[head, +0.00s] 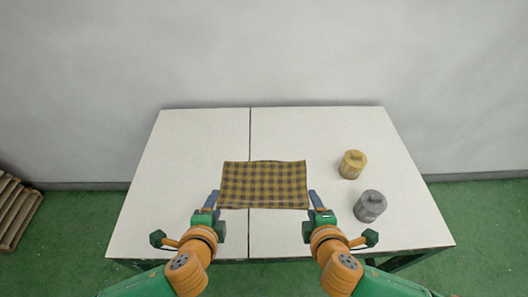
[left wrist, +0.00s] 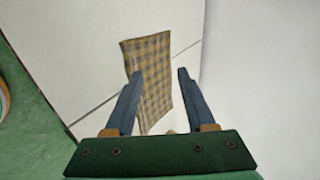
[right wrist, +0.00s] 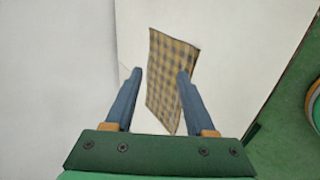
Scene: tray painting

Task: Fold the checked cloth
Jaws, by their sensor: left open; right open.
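The checked cloth (head: 264,184), yellow-brown and dark, lies as a flat, wide rectangle on the white table. It also shows in the left wrist view (left wrist: 155,72) and in the right wrist view (right wrist: 166,75). My left gripper (head: 213,197) is open at the cloth's near left corner; it also shows in the left wrist view (left wrist: 158,75). My right gripper (head: 313,197) is open at the near right corner; it also shows in the right wrist view (right wrist: 160,75). I cannot tell whether cloth lies between the fingers of either gripper.
The white table (head: 180,150) has a seam running front to back. A yellow lidded pot (head: 352,165) and a grey lidded pot (head: 370,206) stand right of the cloth, the grey one near my right gripper. The table behind and left of the cloth is clear. A wooden pallet (head: 15,212) lies on the floor at left.

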